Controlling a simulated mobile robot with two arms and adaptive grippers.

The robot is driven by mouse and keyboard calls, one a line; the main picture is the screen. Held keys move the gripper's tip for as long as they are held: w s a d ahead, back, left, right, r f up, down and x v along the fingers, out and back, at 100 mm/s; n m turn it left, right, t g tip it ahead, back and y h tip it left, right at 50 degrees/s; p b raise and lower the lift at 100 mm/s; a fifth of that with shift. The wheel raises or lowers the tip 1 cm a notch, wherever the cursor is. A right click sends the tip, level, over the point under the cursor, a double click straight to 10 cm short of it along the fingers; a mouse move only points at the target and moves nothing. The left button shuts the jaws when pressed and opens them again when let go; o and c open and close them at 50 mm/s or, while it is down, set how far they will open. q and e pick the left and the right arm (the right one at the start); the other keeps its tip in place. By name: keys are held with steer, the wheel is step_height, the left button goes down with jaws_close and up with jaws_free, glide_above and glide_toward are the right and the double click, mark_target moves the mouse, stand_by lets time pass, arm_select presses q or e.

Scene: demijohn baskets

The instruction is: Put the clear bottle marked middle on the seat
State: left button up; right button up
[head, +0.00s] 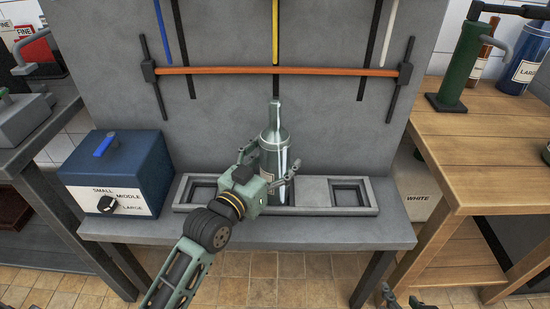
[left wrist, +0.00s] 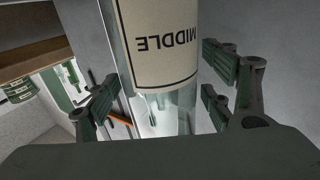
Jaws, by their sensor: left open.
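The clear bottle (head: 275,135) is upright over the middle of the grey seat tray (head: 368,211). In the left wrist view its cream label (left wrist: 165,45) reads MIDDLE, upside down. My left gripper (head: 272,168) is open with its fingers on either side of the bottle, and in the left wrist view (left wrist: 165,95) there are gaps beside the glass. The bottle's base is low in the tray; its exact contact is hard to see. My right gripper (head: 402,299) shows only as tips at the bottom edge, away from the bottle.
A blue box (head: 117,165) with a SMALL, MIDDLE, LARGE dial stands left of the tray. An orange bar (head: 230,70) crosses the grey back panel above. The tray has empty square recesses at left and right.

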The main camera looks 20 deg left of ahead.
arm_select(q)
steer(key=shift+s+f, duration=0.15)
steer(key=shift+s, duration=0.05)
steer(key=v, duration=1.1)
steer(key=shift+s, duration=0.3)
steer(key=shift+a, duration=0.15)
